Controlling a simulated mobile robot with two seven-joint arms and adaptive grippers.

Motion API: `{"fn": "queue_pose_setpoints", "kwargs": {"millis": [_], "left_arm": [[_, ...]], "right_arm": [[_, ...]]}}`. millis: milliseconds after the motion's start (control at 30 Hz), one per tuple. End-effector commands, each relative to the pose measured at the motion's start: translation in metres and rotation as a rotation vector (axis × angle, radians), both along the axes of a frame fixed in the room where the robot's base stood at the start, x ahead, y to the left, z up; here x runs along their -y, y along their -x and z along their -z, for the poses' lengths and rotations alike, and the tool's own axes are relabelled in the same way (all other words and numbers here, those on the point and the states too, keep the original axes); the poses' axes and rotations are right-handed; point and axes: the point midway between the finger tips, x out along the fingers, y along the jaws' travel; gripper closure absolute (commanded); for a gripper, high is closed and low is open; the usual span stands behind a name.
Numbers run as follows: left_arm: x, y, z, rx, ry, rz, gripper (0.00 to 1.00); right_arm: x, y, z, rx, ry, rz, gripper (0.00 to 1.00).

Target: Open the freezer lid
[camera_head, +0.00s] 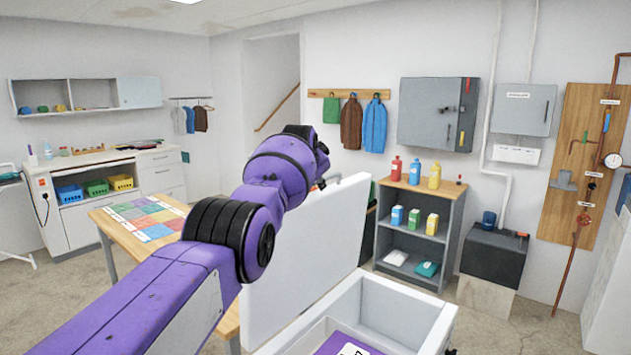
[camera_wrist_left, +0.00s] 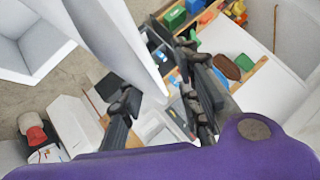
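The white chest freezer (camera_head: 395,315) is at the bottom right of the head view. Its white lid (camera_head: 325,240) stands raised, nearly upright, and the white interior shows with a purple labelled item (camera_head: 345,345) inside. My purple left arm comes in from the lower left and passes in front of the lid. Its gripper is hidden in the head view. In the left wrist view my left gripper (camera_wrist_left: 160,105) has its fingers spread apart, with the edge of the white lid (camera_wrist_left: 115,40) reaching close to the space between them. I cannot tell whether they touch. My right gripper is not in view.
A wooden table (camera_head: 105,222) with a coloured grid stands left of the lid. A grey shelf (camera_head: 412,235) with bottles and boxes stands behind the freezer. A white counter (camera_head: 75,200) is at the far left. Open floor (camera_head: 540,330) lies to the right.

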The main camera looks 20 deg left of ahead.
Motion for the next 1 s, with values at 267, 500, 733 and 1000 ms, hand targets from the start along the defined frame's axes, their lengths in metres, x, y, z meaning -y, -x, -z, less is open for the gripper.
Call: {"fn": "queue_pose_setpoints", "kwargs": {"millis": [267,500,733,1000], "left_arm": [[0.001,0.002,-0.001,0.0,0.001,0.0,0.69],[0.003,0.015,-0.011,0.001,0.0,0.001,0.69],[0.006,0.039,-0.028,0.002,0.001,0.001,0.69],[0.01,0.074,-0.056,0.003,-0.001,0.0,0.69]], "right_arm": [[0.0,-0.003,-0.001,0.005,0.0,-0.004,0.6],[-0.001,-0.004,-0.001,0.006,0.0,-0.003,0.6],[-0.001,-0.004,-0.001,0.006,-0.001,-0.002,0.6],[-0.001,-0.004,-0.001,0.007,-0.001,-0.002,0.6]]}}
